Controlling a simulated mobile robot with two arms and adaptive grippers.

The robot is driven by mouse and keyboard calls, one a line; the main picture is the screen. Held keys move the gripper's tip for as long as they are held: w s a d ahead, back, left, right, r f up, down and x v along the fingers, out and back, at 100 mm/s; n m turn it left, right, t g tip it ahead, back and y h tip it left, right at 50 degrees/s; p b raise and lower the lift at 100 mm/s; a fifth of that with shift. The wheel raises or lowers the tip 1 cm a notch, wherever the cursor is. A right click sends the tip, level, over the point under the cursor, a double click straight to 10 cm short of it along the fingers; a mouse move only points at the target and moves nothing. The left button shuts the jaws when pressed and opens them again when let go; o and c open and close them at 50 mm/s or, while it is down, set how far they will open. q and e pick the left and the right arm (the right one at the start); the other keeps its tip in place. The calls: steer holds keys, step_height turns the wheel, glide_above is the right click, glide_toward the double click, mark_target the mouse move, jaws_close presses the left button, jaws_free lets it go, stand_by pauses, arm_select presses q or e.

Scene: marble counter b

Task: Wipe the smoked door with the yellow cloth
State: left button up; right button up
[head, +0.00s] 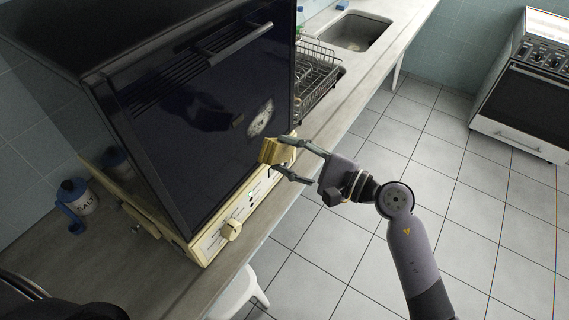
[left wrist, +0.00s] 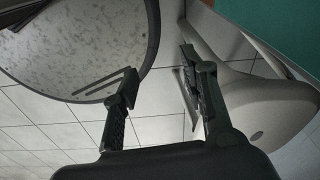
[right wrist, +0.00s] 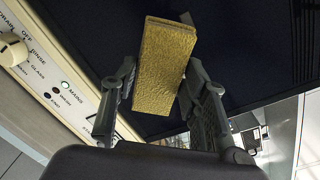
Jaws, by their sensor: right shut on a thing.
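The smoked door (head: 175,150) is the dark, glossy front of a cream countertop dishwasher in the head view. A pale whitish smear (head: 260,118) shows on its right side. My right gripper (head: 289,158) is shut on the folded yellow cloth (head: 272,151) and holds it at the door's lower right, below the smear. The cloth (right wrist: 163,55) stands between the fingers in the right wrist view, with the dark door (right wrist: 240,50) behind it. Whether it touches the door I cannot tell. My left gripper (left wrist: 160,85) is open and empty in the left wrist view.
The control panel (head: 235,215) with a knob runs below the door. A blue-and-white salt container (head: 80,200) stands at the left. A dish rack (head: 315,75) and a sink (head: 352,32) lie behind at the right. A white stool (head: 240,288) is below the counter edge.

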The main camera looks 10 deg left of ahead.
steer(key=shift+w+d+f+m+t, duration=0.2)
steer(key=shift+w+f+m+t, duration=0.1)
steer(key=shift+w+t, duration=0.15)
steer(key=shift+a, duration=0.2)
steer(key=shift+p+x, duration=0.3)
steer(key=shift+x, duration=2.4)
steer(key=shift+b+x, duration=0.45)
steer(key=shift+x, duration=0.45)
